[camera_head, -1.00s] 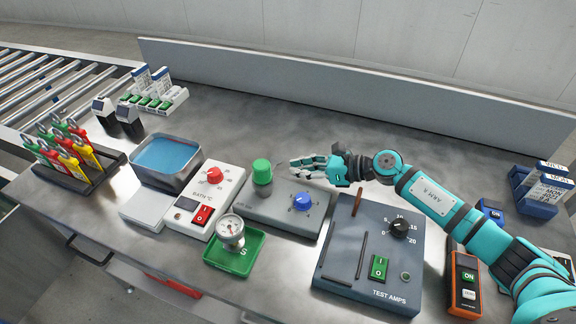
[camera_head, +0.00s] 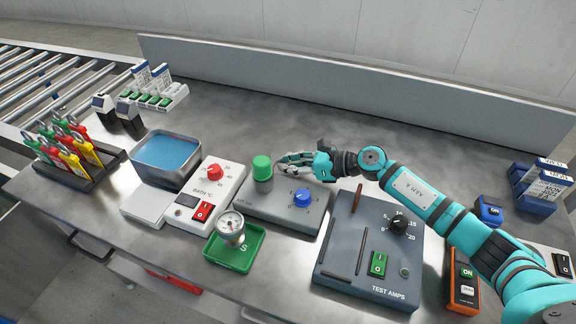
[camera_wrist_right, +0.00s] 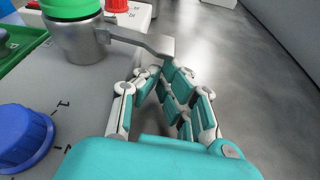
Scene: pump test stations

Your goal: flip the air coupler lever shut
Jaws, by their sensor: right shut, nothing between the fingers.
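The air coupler (camera_head: 262,173) is a metal cylinder with a green cap, standing on a grey box (camera_head: 257,205). In the right wrist view the coupler (camera_wrist_right: 85,42) is at upper left, and its flat metal lever (camera_wrist_right: 140,39) sticks out sideways to the right. My right gripper (camera_head: 282,162) is just right of the coupler. In the right wrist view the right gripper (camera_wrist_right: 165,72) is shut and empty, its fingertips right at the lever's bent end. I cannot tell if they touch it. In the head view the fingers largely hide the lever. My left gripper is not in view.
A blue knob (camera_head: 303,197) stands on the same box, in front of the right gripper. The test amps box (camera_head: 342,270) is to the right, the bath controller (camera_head: 228,184) to the left. A gauge (camera_head: 231,227) sits in a green tray (camera_head: 246,262). The table behind is clear.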

